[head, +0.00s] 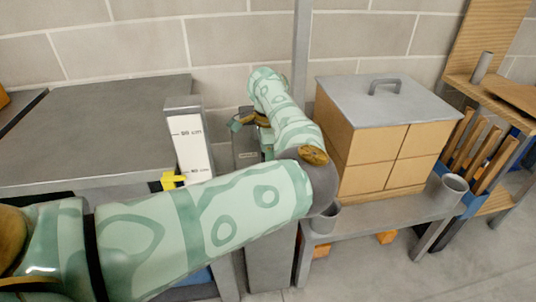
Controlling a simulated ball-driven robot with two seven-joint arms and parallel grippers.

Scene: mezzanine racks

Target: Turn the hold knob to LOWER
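My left arm crosses the view from the lower left and bends back at the elbow. Its gripper (248,121) is at the top of a grey post or box (246,153), just right of the height scale. I cannot tell whether its fingers are open or shut. The hold knob cannot be made out; the wrist and gripper cover part of the grey box. The white height scale (189,138) carries marks that look like 90 cm and 80 cm. A yellow pointer (172,180) sits near the lower mark. My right gripper is not in view.
A grey platform (95,135) lies left of the scale. To the right, a wooden box with a grey handled lid (384,100) stands on a grey bench. Grey cups (448,189) stand on the bench front. A wooden rack (490,150) is at far right; a block wall closes the back.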

